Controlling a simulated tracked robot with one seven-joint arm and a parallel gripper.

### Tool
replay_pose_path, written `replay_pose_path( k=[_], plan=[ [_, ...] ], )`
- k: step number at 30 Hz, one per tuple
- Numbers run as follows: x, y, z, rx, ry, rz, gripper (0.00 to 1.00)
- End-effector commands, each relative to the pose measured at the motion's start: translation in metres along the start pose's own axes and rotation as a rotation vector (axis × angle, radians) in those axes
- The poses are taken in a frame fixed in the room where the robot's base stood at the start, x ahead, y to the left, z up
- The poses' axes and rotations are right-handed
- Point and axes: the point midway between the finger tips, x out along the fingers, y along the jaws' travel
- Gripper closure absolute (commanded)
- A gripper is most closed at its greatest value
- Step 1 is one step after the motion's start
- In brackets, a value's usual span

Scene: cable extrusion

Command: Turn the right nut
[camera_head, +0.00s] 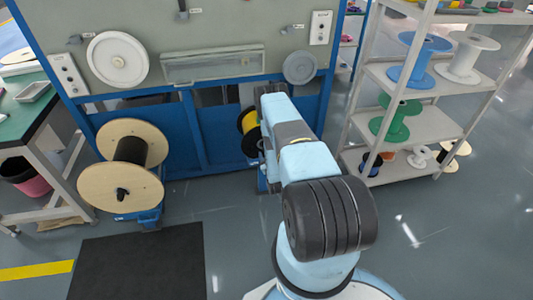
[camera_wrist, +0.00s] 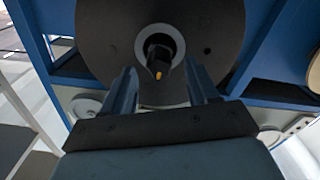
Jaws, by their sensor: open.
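In the wrist view a dark nut (camera_wrist: 158,50) with an orange tip sits at the centre of a large dark disc (camera_wrist: 105,42), inside a pale ring. My gripper (camera_wrist: 163,82) is open, with one finger on each side of the nut's line. The fingers look apart from the nut; the exact gap in depth cannot be told. In the head view my arm reaches to the spool with yellow cable (camera_head: 249,122) at the blue machine's right side. My arm hides its nut and most of my gripper there.
The blue machine frame (camera_head: 190,130) stands close around the spool. A wooden-flanged spool (camera_head: 95,188) with a black nut (camera_head: 122,194) is at left. A shelf rack (camera_head: 425,125) stands at right.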

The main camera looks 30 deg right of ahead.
Motion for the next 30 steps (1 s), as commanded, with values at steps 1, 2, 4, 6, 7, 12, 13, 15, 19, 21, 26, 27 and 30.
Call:
replay_pose_path(
  k=[1, 2, 4, 6, 7, 12, 13, 15, 19, 21, 26, 27, 30],
  plan=[
    [-0.010, 0.000, 0.001, 0.000, -0.004, -0.001, 0.41],
    [-0.016, -0.001, 0.001, 0.000, -0.004, -0.001, 0.41],
    [-0.030, -0.001, 0.001, 0.000, -0.004, -0.002, 0.41],
    [-0.044, -0.001, 0.001, 0.000, -0.004, -0.001, 0.41],
    [-0.050, -0.001, 0.001, 0.000, -0.004, -0.001, 0.41],
    [-0.082, -0.001, 0.002, -0.001, -0.005, -0.002, 0.41],
    [-0.087, -0.001, 0.002, -0.001, -0.004, -0.001, 0.41],
    [-0.097, -0.001, 0.002, -0.001, -0.005, -0.002, 0.41],
    [-0.110, 0.000, 0.002, -0.001, -0.003, -0.001, 0.41],
    [-0.114, 0.000, 0.001, -0.001, -0.002, -0.001, 0.41],
    [-0.117, 0.000, 0.001, -0.001, -0.002, -0.001, 0.41],
    [-0.117, 0.000, 0.001, -0.001, -0.001, -0.001, 0.41],
    [-0.117, 0.000, 0.001, -0.001, -0.001, -0.001, 0.41]
  ],
)
